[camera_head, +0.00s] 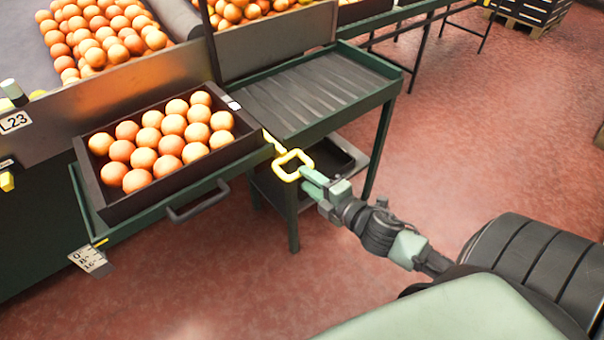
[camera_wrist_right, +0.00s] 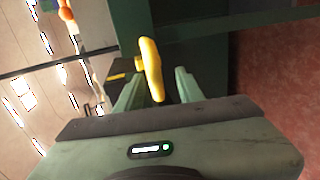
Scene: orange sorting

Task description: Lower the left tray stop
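The yellow looped handle (camera_head: 292,165) of the tray stop sits at the right end of the crate ledge, between the orange crate (camera_head: 190,172) and the empty ribbed shelf (camera_head: 310,95). My right gripper (camera_head: 308,178) is at the handle's near right side. In the right wrist view the yellow handle (camera_wrist_right: 152,68) stands between the two pale green fingers of the gripper (camera_wrist_right: 160,80). Gaps show on both sides, so the fingers look open around it, not closed on it. My left gripper is not in view.
The dark crate holds several oranges on a green ledge with a grey bar handle (camera_head: 198,201). A large bin of oranges (camera_head: 100,35) is behind a metal wall (camera_head: 125,95). A lower shelf (camera_head: 340,160) is under the ribbed shelf. The red floor (camera_head: 490,120) is clear at right.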

